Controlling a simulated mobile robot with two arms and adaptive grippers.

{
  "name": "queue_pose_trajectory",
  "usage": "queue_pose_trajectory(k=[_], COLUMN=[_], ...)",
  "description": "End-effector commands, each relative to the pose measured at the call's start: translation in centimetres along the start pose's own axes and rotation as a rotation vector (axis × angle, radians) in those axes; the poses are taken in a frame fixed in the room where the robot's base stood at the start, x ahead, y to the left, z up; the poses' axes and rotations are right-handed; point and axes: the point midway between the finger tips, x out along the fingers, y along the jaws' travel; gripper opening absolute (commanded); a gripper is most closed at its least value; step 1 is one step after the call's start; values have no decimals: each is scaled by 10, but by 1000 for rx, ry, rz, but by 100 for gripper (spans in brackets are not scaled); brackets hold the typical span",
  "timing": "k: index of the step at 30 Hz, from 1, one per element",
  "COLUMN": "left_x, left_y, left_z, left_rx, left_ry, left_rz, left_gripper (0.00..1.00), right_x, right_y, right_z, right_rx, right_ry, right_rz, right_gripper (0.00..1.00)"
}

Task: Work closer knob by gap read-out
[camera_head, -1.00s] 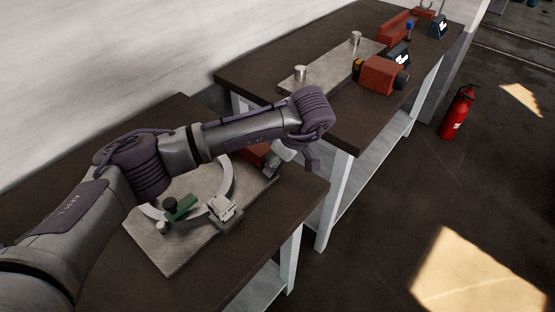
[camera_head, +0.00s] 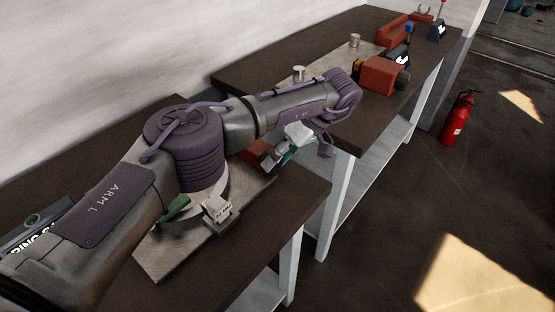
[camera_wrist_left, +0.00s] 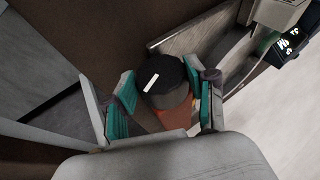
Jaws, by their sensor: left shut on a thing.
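The closer knob (camera_wrist_left: 165,80) is black with a white mark on top, above an orange-red block (camera_wrist_left: 173,118) in the left wrist view. My left gripper (camera_wrist_left: 166,96) has its teal-padded fingers on both sides of the knob and is shut on it. In the head view my left gripper (camera_head: 281,155) is at the right end of the metal plate, beside the red block (camera_head: 254,152). The knob is hidden there. My right gripper is not in view.
The metal plate (camera_head: 158,262) lies on the near dark table (camera_head: 285,205). My left arm covers much of it and the ring. A green piece (camera_head: 174,208) shows beside the arm. A second bench (camera_head: 360,135) carries another red block (camera_head: 383,76).

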Motion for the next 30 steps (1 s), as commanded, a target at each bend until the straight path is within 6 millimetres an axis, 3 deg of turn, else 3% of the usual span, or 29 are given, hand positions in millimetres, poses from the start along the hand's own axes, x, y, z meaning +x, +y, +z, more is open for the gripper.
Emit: queue_pose_trajectory(k=[3, 4, 8, 20, 30], left_x=[0, 0, 0, -4, -53], left_y=[0, 0, 0, -2, -28], left_z=[0, 0, 0, -3, -25], left_rx=[1, 0, 0, -2, -4], left_ry=[-2, -2, -1, 3, 5], left_rz=[1, 1, 1, 3, 4], left_gripper=[21, 57, 79, 81, 81], right_x=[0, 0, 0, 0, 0], right_y=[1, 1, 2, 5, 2], right_z=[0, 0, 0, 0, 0], right_rx=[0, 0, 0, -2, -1], right_ry=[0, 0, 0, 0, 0], right_rz=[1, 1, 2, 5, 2], right_gripper=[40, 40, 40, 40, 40])
